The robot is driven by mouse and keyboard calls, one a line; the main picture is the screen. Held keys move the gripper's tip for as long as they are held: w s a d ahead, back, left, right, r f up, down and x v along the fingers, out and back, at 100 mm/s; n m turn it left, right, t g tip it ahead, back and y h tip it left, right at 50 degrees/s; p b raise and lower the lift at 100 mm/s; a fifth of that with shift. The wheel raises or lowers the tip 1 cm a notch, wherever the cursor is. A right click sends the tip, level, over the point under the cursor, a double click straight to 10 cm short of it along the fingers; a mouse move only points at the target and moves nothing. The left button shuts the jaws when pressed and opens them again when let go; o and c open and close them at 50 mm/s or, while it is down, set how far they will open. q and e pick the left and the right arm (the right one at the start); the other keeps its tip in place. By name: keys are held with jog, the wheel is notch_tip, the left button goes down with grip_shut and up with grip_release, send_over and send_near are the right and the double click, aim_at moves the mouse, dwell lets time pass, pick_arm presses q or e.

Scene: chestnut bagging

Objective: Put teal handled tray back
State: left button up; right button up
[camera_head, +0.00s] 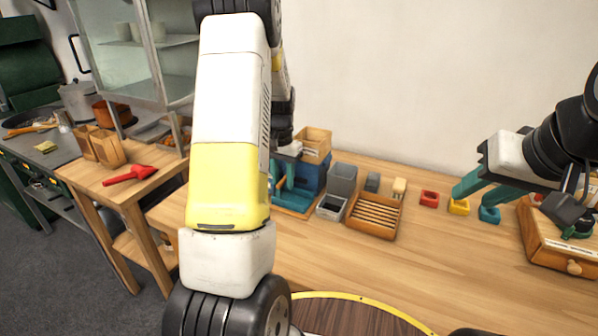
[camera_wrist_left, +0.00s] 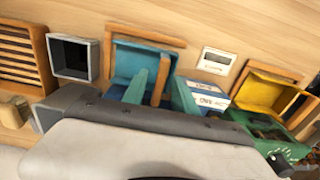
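The teal tray (camera_head: 300,198) stands on the table in a wooden frame, partly hidden behind my left arm. In the left wrist view the tray (camera_wrist_left: 130,60) shows with its upright wooden handle (camera_wrist_left: 161,78). My left gripper (camera_head: 279,182) is low over the tray. In the left wrist view its two teal fingers (camera_wrist_left: 158,90) stand apart, one on each side of the handle, with a gap visible; contact is not clear. My right gripper (camera_head: 476,190) is open and empty above small coloured blocks.
A blue box (camera_head: 314,178) with a wooden box (camera_head: 315,143) on it stands behind the tray. A grey bin (camera_head: 331,207) and slatted wooden tray (camera_head: 373,216) are close at right. A yellow tray (camera_wrist_left: 268,92) shows in the wrist view.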

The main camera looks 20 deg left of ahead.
pick_arm(q)
jog(key=s+d+r+t, duration=0.1)
jog(key=s+d+r, duration=0.1)
jog(key=r, duration=0.6)
jog(key=s+d+r, duration=0.1)
jog(key=s+r, duration=0.1)
jog(key=r, duration=0.7)
jog(key=s+d+r+t, duration=0.1)
jog(key=s+d+r, duration=0.1)
jog(key=s, duration=0.5)
jog(key=s+d+r+t+h, duration=0.1)
jog(key=s+d+t, duration=0.1)
jog(key=s+d, duration=0.3)
jog(key=s+d+r+n+t+h, duration=0.1)
jog(key=s+d+r+t, duration=0.1)
jog(key=s, duration=0.6)
jog(key=shift+s+d+r, duration=0.35)
jog(key=shift+s+d, duration=0.05)
jog(key=shift+d, duration=0.45)
jog(key=shift+a, duration=0.1)
